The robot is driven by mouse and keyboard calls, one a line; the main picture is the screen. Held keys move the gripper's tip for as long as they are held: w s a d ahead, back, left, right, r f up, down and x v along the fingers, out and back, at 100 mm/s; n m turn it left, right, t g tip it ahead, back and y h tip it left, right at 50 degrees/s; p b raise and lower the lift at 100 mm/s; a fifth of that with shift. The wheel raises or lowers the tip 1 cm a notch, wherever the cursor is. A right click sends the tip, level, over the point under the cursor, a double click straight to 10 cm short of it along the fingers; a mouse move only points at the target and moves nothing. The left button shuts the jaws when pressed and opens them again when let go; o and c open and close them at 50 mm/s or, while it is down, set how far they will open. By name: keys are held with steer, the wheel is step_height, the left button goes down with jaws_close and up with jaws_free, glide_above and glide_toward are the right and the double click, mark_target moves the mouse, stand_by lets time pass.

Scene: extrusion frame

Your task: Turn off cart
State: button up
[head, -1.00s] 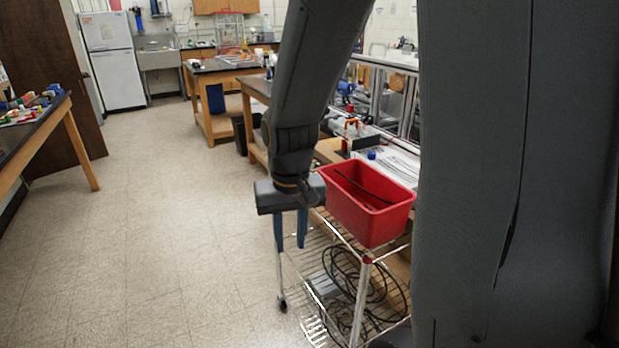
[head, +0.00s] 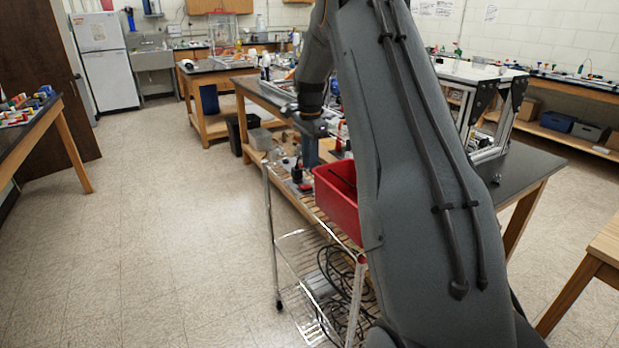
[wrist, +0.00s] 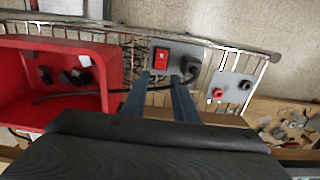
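The wire cart (head: 270,222) stands beside the workbench. A red rocker switch (wrist: 162,58) sits on a small grey panel at the cart's edge in the wrist view. A black plug with a cable (wrist: 190,66) is just right of it. My gripper (wrist: 166,76) is open, with its two blue-grey fingers apart and nothing between them. The switch and plug appear just beyond and between the fingertips; I cannot tell the height gap. In the head view my gripper (head: 310,160) points down over the cart's far end. My arm hides part of the cart there.
A red bin (head: 335,205) sits on the cart close to my gripper; black knobs (wrist: 44,76) show inside it. Another grey panel (wrist: 232,88) carries a red and a black knob. The workbench (head: 262,90) adjoins the cart. Open floor (head: 170,220) lies to the left.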

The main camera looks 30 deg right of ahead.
mark_target(309, 185)
step_height(309, 185, down, 6)
steer(key=shift+p, duration=0.8)
